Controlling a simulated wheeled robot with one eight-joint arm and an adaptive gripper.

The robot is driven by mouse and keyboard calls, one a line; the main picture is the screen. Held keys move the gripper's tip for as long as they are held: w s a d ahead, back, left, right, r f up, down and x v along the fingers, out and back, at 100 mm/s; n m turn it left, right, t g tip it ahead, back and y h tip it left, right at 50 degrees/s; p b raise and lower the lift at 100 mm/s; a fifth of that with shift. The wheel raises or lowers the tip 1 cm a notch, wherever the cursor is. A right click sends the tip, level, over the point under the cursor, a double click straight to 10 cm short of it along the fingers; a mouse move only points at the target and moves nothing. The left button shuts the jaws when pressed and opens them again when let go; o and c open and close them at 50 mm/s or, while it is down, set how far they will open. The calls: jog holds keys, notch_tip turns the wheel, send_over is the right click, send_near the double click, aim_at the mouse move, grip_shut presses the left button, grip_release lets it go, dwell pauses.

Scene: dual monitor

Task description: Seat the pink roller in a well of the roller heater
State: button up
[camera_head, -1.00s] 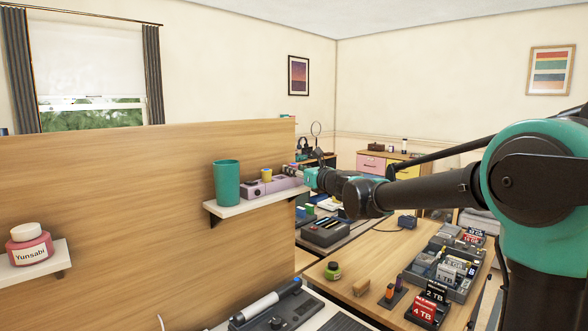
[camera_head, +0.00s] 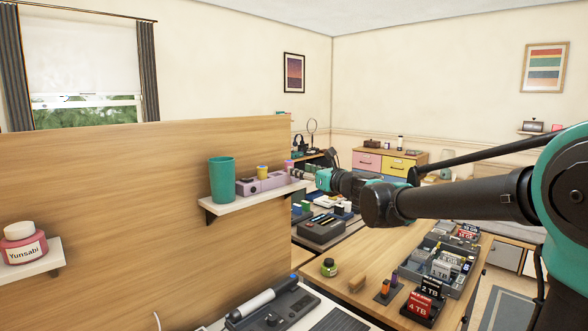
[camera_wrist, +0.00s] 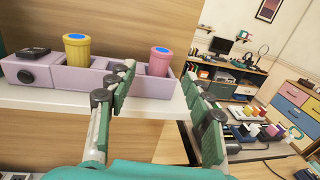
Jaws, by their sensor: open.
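The lilac roller heater (camera_wrist: 98,80) lies on the white wall shelf, and it also shows in the head view (camera_head: 272,181). The pink roller (camera_wrist: 160,62), with a blue top, stands upright in the heater's right-end well in the wrist view. The front wall hides its lower end, so its depth is not visible. In the head view the pink roller (camera_head: 289,164) is partly hidden near my gripper. A yellow roller (camera_wrist: 77,48) stands upright further left in the heater. My gripper (camera_wrist: 158,74) is open, its fingers spread either side of the pink roller and apart from it.
A teal cup (camera_head: 222,180) stands on the shelf left of the heater. A wooden partition (camera_head: 110,200) backs the shelf. Below right, a desk (camera_head: 350,300) carries several small items and trays. The space right of the shelf end is open.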

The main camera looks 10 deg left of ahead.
jog(key=shift+v, duration=2.45)
jog(key=s+d+f+n+g+h, duration=0.1)
jog(key=s+d+f+n+h, duration=0.15)
jog(key=d+f+n, duration=0.4)
jog(key=s+d+f+n+g+h, duration=0.15)
jog(key=s+f+n, duration=0.25)
jog(key=f, duration=0.5)
jog(key=s+d+f+n+g+h, duration=0.1)
jog(key=s+d+f+n+g, duration=0.1)
jog(key=s+d+f+n, duration=0.4)
jog(key=s+d+f+n+g+h, duration=0.1)
jog(key=s+d+f+n+h, duration=0.3)
jog(key=d+f, duration=0.5)
jog(key=s+d+f+n+g+h, duration=0.1)
jog(key=s+d+f+n+h, duration=0.4)
jog(key=s+d+f, duration=0.3)
jog(key=d+f, duration=0.2)
jog(key=d, duration=0.1)
jog(key=shift+s+g, duration=0.35)
jog(key=shift+s, duration=0.05)
